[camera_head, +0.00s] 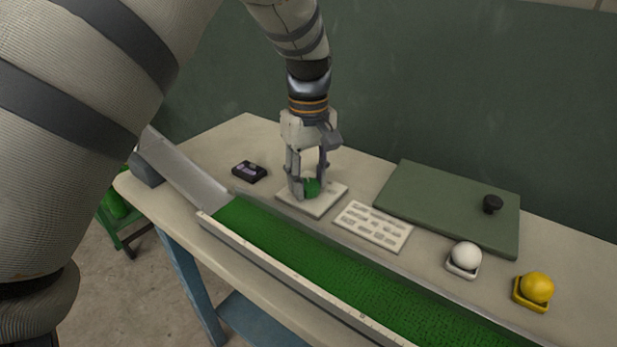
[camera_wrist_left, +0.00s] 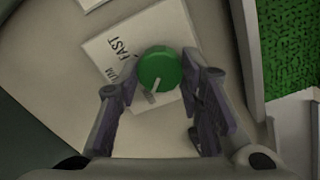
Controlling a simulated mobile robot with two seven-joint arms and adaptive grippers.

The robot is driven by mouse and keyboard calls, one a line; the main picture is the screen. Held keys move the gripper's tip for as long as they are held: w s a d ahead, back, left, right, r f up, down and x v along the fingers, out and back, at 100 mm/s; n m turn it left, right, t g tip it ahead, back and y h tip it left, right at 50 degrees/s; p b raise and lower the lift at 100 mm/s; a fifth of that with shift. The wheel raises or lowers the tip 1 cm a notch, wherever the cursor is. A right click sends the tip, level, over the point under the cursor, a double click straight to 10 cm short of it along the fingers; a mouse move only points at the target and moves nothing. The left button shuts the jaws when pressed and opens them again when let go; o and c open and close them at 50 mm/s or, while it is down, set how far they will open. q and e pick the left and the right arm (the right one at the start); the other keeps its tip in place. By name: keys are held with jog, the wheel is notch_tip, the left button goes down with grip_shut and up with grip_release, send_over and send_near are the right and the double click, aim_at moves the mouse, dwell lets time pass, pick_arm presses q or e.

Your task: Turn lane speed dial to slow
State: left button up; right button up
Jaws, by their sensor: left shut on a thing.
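The lane speed dial is a green round knob (camera_head: 311,188) on a pale square plate (camera_head: 325,206) on the bench. My left gripper (camera_head: 308,189) comes down from above and is shut on the knob, one finger on each side. In the left wrist view the green knob (camera_wrist_left: 160,68) sits between the fingers (camera_wrist_left: 163,98), with a pale pointer bar at its lower edge. The plate (camera_wrist_left: 107,66) reads "FAST" beside the knob, with part of another word below it. The rest of the plate's lettering is hidden. My right gripper is not in view.
A green turf lane (camera_head: 300,256) with pale rails runs along the bench front, with a metal ramp (camera_head: 186,170) at its left. A dark small device (camera_head: 249,171), a printed card (camera_head: 373,226), a green board (camera_head: 440,205), a white ball (camera_head: 466,256) and a yellow ball (camera_head: 536,287) lie around.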

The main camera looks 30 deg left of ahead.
aim_at(308, 183)
pick_arm(q)
jog(key=o, duration=1.2)
jog(key=shift+c, duration=0.2)
notch_tip(308, 183, up, 12)
